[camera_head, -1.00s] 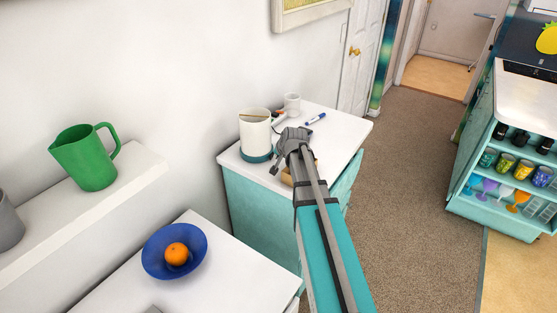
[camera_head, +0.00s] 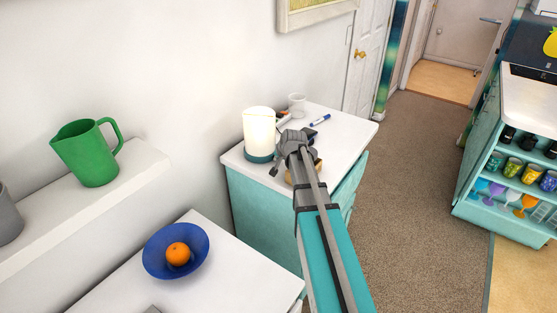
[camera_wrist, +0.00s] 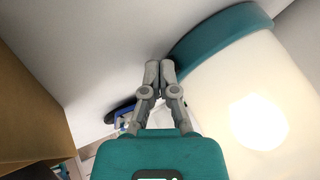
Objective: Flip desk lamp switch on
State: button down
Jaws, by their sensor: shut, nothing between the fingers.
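The desk lamp (camera_head: 259,131) has a white cylindrical shade on a teal base and stands on the white top of a teal cabinet near the wall. Its shade glows, and the wrist view shows a bright spot in the lamp (camera_wrist: 262,122). My gripper (camera_head: 281,168) is at the lamp's right side, over the cabinet top. In the wrist view my gripper (camera_wrist: 160,64) is shut and empty, its fingertips close beside the teal base; I cannot tell whether they touch it. I cannot make out the switch.
A white mug (camera_head: 297,103) and a blue marker (camera_head: 320,120) are behind my gripper on the cabinet top (camera_head: 345,130). A brown box (camera_wrist: 28,110) is at the left in the wrist view. A blue bowl (camera_head: 158,238) with an orange (camera_head: 178,253) is at lower left.

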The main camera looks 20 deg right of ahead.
jog(key=shift+a, duration=0.15)
jog(key=shift+a, duration=0.65)
jog(key=shift+s+r, duration=0.15)
jog(key=shift+r, duration=0.05)
dwell(0.4)
jog(key=shift+p+v, duration=0.8)
jog(key=shift+p, duration=0.1)
jog(key=p+v, duration=0.6)
jog(key=v, duration=0.2)
jog(key=shift+a, duration=0.7)
jog(key=shift+f, duration=0.1)
